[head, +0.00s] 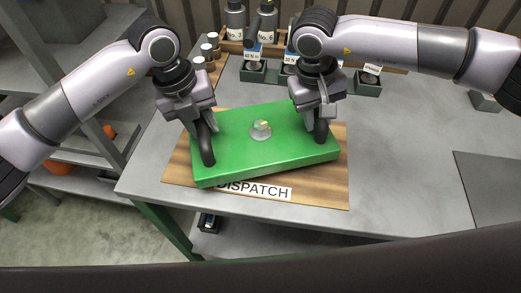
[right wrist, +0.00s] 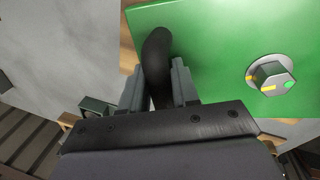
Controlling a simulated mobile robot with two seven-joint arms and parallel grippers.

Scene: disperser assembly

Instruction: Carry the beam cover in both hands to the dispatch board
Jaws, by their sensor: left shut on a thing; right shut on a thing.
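The beam cover (head: 255,158) is a green slab with a grey knob (head: 260,129) in its middle and a black handle at each end. It is over the wooden dispatch board (head: 325,187), slightly turned, and its near edge partly hides the DISPATCH label (head: 262,192). I cannot tell whether it touches the board. My left gripper (head: 205,127) is shut on the left handle. My right gripper (head: 321,112) is shut on the right handle. The right wrist view shows the black handle (right wrist: 157,55) between the right fingers (right wrist: 158,88) and the green cover (right wrist: 220,50) beside it.
Behind the board stand grey bottles (head: 235,20), small capped containers (head: 208,50) and several dark green blocks (head: 253,71) with labels. A dark grey mat (head: 492,185) lies at the right of the grey table (head: 400,150). Shelves (head: 80,150) stand at the left.

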